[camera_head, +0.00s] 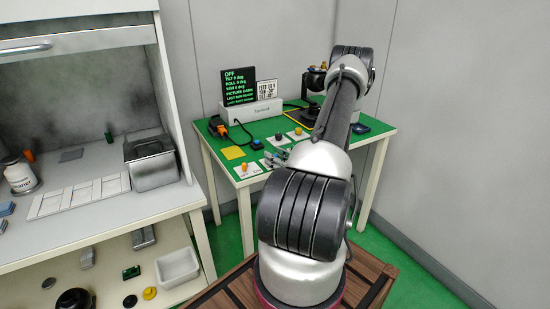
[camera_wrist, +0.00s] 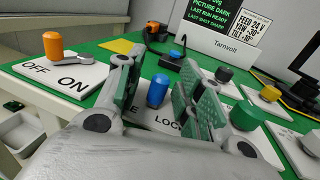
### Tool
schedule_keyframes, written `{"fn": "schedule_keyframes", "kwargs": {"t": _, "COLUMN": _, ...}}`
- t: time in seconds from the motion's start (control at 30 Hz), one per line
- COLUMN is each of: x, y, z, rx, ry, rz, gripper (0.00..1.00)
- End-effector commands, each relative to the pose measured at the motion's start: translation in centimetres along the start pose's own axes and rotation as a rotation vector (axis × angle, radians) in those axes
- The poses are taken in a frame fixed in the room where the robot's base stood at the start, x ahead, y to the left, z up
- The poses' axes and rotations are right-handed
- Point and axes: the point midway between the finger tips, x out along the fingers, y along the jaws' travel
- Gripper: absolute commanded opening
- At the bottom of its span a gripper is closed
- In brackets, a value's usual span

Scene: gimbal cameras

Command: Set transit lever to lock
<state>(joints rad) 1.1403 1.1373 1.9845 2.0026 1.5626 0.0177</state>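The transit lever appears as an upright blue knob (camera_wrist: 157,90) on a white plate (camera_wrist: 160,116). The plate's label is partly covered; "E" and "LOCK" show, with LOCK on the right. My gripper (camera_wrist: 160,76) is open, one finger on each side of the blue knob, with visible gaps to both. In the head view my gripper (camera_head: 277,158) is low over the front of the green table, and the lever there is not clearly made out. The lever's base and arm are mostly hidden by my gripper in the wrist view.
An orange knob (camera_wrist: 54,46) on an OFF/ON plate stands close left. A green knob (camera_wrist: 246,114) stands close right, with black (camera_wrist: 223,75) and yellow (camera_wrist: 270,93) knobs behind it. A blue button (camera_wrist: 175,54) is behind. A display (camera_head: 240,86) stands at the back.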

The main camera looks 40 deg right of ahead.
Motion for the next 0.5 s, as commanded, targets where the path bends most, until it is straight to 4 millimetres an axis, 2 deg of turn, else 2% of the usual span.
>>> {"fn": "schedule_keyframes", "kwargs": {"t": 0.03, "x": -0.01, "y": 0.0, "z": 0.0, "rx": 0.0, "ry": 0.0, "rz": 0.0, "gripper": 0.37}}
{"fn": "schedule_keyframes", "kwargs": {"t": 0.23, "x": -0.02, "y": 0.05, "z": 0.0, "rx": 0.0, "ry": 0.0, "rz": 0.001, "gripper": 0.01}}
{"fn": "schedule_keyframes", "kwargs": {"t": 0.5, "x": 0.01, "y": 0.2, "z": -0.01, "rx": 0.002, "ry": 0.0, "rz": 0.008, "gripper": 0.0}}
